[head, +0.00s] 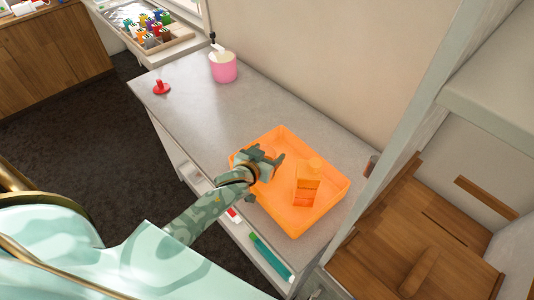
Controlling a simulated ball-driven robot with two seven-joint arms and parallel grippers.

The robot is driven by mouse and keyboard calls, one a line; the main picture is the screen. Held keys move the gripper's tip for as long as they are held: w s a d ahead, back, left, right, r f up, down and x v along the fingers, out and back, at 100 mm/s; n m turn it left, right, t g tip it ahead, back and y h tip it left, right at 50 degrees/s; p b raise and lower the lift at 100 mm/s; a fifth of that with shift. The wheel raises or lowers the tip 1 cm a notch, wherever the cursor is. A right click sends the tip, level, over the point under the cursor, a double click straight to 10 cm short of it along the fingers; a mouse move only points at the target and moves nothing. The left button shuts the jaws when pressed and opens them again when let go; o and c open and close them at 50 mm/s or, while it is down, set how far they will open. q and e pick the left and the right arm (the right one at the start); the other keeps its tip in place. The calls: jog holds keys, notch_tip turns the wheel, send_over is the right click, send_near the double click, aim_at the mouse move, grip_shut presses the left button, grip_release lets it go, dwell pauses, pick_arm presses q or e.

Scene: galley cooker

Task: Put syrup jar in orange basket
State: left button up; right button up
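The orange basket (254,143) is a shallow rectangular tray on the grey counter. An orange jar-like object with a rounded top, apparently the syrup jar (307,186), stands upright inside the basket, right of its middle. My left gripper (271,158) is over the left part of the basket, to the left of the jar and apart from it. Its fingers look spread, with nothing visible between them. My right gripper is not in view.
A pink cup (222,67) with a white utensil stands at the counter's back. A red knob-like item (161,88) lies at the far left end. The counter (194,108) between them and the basket is clear. A wall rises behind; a tall white panel (405,130) stands right.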

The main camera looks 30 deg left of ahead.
pick_arm(q)
jog(key=shift+o, duration=0.9)
jog(key=shift+r, duration=0.15)
jog(key=shift+s+r, duration=0.1)
jog(key=shift+s, duration=0.1)
jog(key=p+v, duration=0.2)
jog(key=v, duration=0.9)
jog(key=shift+s+r, duration=0.2)
jog(key=shift+s, duration=0.05)
